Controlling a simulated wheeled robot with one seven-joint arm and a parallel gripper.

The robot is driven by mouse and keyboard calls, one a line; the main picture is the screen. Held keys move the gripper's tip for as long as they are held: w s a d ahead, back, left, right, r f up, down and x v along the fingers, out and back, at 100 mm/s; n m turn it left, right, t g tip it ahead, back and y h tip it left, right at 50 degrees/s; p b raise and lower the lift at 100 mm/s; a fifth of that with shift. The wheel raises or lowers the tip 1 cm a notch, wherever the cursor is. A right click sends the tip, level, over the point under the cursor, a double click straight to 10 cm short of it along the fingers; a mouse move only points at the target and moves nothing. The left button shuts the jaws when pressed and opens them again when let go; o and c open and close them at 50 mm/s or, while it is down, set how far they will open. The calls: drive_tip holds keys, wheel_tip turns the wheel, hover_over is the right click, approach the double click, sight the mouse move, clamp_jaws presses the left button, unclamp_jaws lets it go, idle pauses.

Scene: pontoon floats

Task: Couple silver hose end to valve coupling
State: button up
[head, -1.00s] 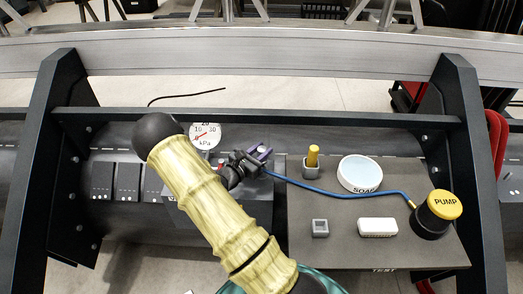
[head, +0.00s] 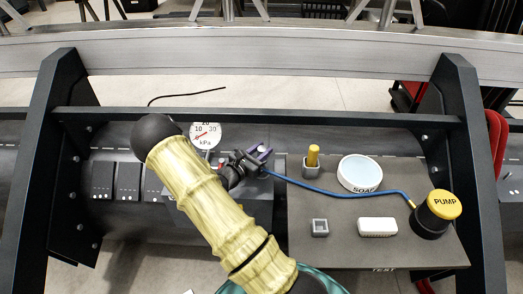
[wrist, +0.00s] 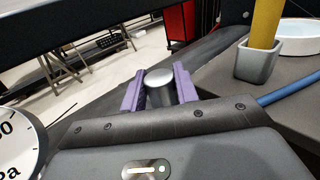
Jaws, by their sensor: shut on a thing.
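My gripper (head: 260,153) has purple fingers. In the wrist view its fingers (wrist: 160,91) are shut on the silver hose end (wrist: 159,87), a short metal cylinder standing between them. The blue hose (head: 335,192) runs from my gripper across the grey board to the black pump with a yellow top (head: 444,204). The hose also shows at the right of the wrist view (wrist: 290,93). I cannot make out the valve coupling; my arm and gripper cover part of the float there. A round kPa gauge (head: 205,134) stands just left of my gripper.
The grey board (head: 340,250) carries a yellow peg in a grey holder (head: 312,160), a white soap bowl (head: 360,172), an empty square holder (head: 320,228) and a white block (head: 377,227). Dark frame posts (head: 62,150) stand at both sides, with a crossbar (head: 300,117) behind.

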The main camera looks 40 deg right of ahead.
drive_tip(key=shift+f+b, duration=0.55)
drive_tip(key=shift+f, duration=0.35)
drive_tip(key=shift+f+b, duration=0.55)
drive_tip(key=shift+f, duration=0.45)
drive_tip(key=o, duration=1.1)
wheel_tip(320, 180, up, 10)
drive_tip(key=shift+p, duration=0.9)
